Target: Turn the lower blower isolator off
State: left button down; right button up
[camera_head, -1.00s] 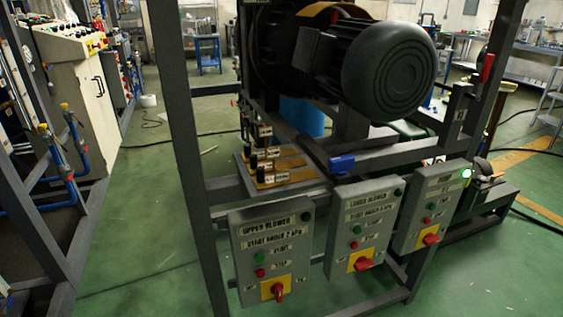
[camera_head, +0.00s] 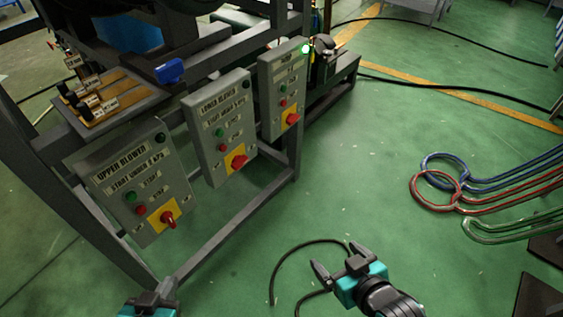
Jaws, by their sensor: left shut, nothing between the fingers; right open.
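The lower blower box (camera_head: 219,128) is the middle of three grey control boxes on the dark frame. Its isolator is a red rotary handle (camera_head: 239,161) on a yellow plate, below a green and a red button. The handle looks roughly sideways with a slight tilt. My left gripper (camera_head: 166,288) is at the bottom edge, below the upper blower box, shut and mostly cut off by the picture's edge. My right gripper (camera_head: 335,258) is open and empty over the floor, right of and below the boxes. Neither gripper touches a box.
The upper blower box (camera_head: 128,185) with its red handle (camera_head: 168,219) stands left. A third box (camera_head: 283,90) with a lit green lamp (camera_head: 306,49) stands right. A black cable (camera_head: 290,252) lies near my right gripper. Coloured hoses (camera_head: 480,190) lie at right. Floor between is clear.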

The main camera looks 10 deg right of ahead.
aim_at(238, 161)
jog(key=i+l+u, duration=0.15)
jog(key=l, duration=0.3)
jog(key=i+l+u, duration=0.15)
jog(key=l, duration=0.3)
jog(key=i+l+u, duration=0.15)
jog(key=l, duration=0.3)
jog(key=i+l+u, duration=0.1)
jog(key=i+l, duration=0.15)
jog(key=l, duration=0.25)
jog(key=i+l+u, duration=0.15)
jog(key=l, duration=0.35)
jog(key=l+u, duration=0.15)
jog(key=l, duration=0.35)
